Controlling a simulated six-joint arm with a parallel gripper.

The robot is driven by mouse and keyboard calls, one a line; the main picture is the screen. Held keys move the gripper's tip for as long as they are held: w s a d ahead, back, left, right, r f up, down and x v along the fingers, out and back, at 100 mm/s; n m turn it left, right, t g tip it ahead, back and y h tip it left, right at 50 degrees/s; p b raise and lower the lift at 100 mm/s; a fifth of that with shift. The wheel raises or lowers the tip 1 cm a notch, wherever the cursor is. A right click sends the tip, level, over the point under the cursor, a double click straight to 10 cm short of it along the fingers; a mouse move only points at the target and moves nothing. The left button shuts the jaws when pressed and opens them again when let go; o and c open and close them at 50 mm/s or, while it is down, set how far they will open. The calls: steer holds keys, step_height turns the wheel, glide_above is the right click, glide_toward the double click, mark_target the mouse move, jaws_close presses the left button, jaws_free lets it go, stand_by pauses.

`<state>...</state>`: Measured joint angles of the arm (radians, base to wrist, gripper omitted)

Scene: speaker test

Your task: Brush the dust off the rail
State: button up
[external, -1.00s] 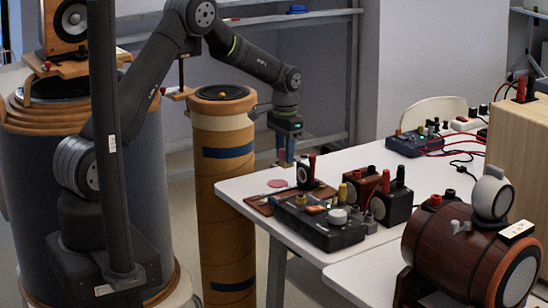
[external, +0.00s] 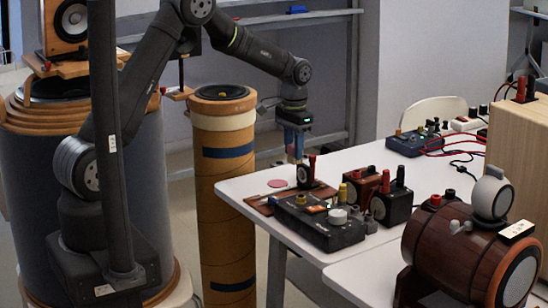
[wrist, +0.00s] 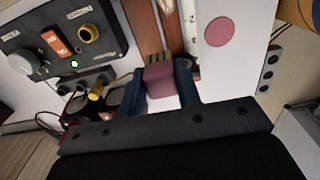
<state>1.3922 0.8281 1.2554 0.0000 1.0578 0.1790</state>
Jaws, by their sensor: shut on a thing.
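My gripper (external: 294,155) is above the white table, behind the black box, and points down. In the wrist view its blue fingers (wrist: 160,72) are shut on a brush with a pink block (wrist: 162,84) and a short row of tan bristles. The rail (wrist: 145,28), a reddish-brown wooden strip with a groove, runs away from the bristles in the wrist view. In the external view the rail (external: 257,204) lies on the table beside the black box, partly hidden. I cannot tell whether the bristles touch it. Dust cannot be made out.
A black box (external: 318,232) with knobs stands close by the rail. A small dark speaker (external: 305,176) stands near my gripper. A flat pink disc (external: 278,183) lies on the table (external: 235,187). Red and black blocks (external: 392,206) and a wooden barrel (external: 450,250) are to the right.

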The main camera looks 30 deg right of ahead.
steer(key=w+a+f, duration=0.2)
steer(key=a+f, duration=0.1)
steer(key=a, duration=0.7)
steer(key=shift+w+f, duration=0.2)
steer(key=shift+f, duration=3.5)
steer(key=shift+d+r, duration=0.2)
steer(key=shift+d, duration=0.25)
steer(key=shift+c, duration=0.3)
steer(key=shift+d+f, duration=0.25)
steer(key=shift+d, duration=0.8)
steer(key=shift+d+r, duration=0.1)
steer(key=shift+d, duration=2.2)
steer(key=shift+a, duration=3.9)
step_height(320, 180, up, 8)
